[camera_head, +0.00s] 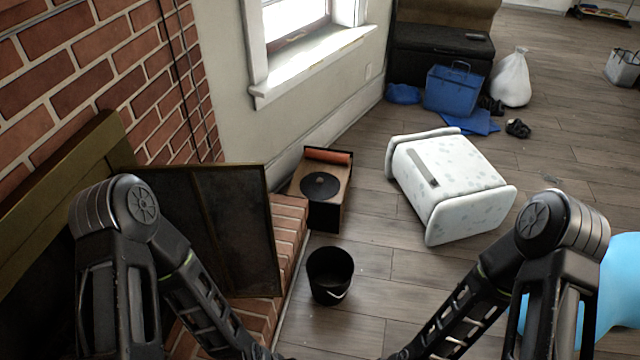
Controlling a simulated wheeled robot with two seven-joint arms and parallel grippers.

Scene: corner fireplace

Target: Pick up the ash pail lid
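A round black lid (320,185) with a small knob lies flat on top of a low wooden box (334,208) beside the brick hearth. A black open pail (330,275) with a pale handle grip stands on the floor in front of the box, its inside dark. My two arms come in from the left and right and slope down towards the bottom middle of the head view. Both grippers are below the picture's edge, so I cannot see what they hold.
A dark fire screen (215,225) stands on the brick hearth (290,225) left of the box. An orange roll (328,156) lies behind the lid. A white spotted cabinet (455,180) lies on its side to the right. Wooden floor (385,270) is clear right of the pail.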

